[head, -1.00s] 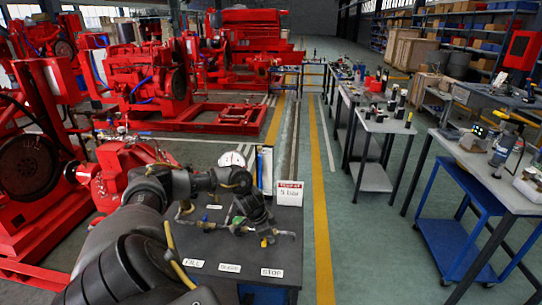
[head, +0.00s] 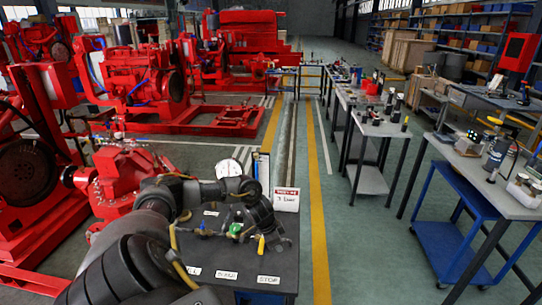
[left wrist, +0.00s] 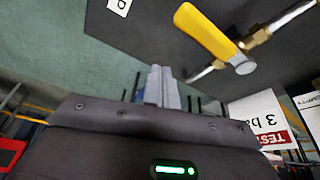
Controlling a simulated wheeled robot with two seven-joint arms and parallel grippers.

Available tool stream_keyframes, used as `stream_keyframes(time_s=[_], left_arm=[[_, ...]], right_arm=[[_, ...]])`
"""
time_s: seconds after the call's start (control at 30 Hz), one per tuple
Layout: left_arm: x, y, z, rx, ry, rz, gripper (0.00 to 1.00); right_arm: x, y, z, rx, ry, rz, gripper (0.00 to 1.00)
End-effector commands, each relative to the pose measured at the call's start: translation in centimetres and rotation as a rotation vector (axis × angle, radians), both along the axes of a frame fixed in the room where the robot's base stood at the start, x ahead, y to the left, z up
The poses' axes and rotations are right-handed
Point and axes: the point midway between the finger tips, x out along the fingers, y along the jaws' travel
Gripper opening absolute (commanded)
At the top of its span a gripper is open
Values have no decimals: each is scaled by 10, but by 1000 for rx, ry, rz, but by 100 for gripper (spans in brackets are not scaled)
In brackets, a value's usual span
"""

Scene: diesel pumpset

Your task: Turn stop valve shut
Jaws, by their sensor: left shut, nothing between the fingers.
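The stop valve has a yellow lever handle (head: 261,245), above a white STOP label (head: 268,279) on the dark bench top (head: 205,249). In the left wrist view the yellow handle (left wrist: 204,33) is large, fixed to a brass valve body (left wrist: 257,38). My left gripper (head: 283,243) is over the right side of the bench, just right of the yellow handle. In the left wrist view its grey fingers (left wrist: 160,82) are shut together and empty. They appear apart from the handle, below and left of it in the picture. My right gripper is not in view.
A green handle (head: 236,230) and a blue handle (head: 202,229) are left of the yellow one on the pipework. Clear floor lies right of the bench.

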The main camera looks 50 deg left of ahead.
Motion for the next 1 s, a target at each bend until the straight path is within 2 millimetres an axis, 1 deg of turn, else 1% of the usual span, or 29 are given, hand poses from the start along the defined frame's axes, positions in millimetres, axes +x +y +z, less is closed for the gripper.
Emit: stream_keyframes(time_s=[0.03, 0.2, 0.3, 0.4, 0.5, 0.6, 1.0], left_arm=[[-2, 10, 13, 11, -9, 3, 0], [-13, 19, 49, 11, -9, 5, 0], [-17, 23, 66, 10, -9, 6, 0], [-20, 26, 78, 8, -8, 5, 0], [-22, 28, 86, 8, -8, 7, 0], [-23, 28, 90, 7, -7, 6, 0], [-22, 26, 89, 6, -9, 2, 0]], right_arm=[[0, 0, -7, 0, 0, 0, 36], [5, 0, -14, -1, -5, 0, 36], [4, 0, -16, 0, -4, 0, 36], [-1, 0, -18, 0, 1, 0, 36], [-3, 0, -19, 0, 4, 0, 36], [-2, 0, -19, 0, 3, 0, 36], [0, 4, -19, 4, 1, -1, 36]])
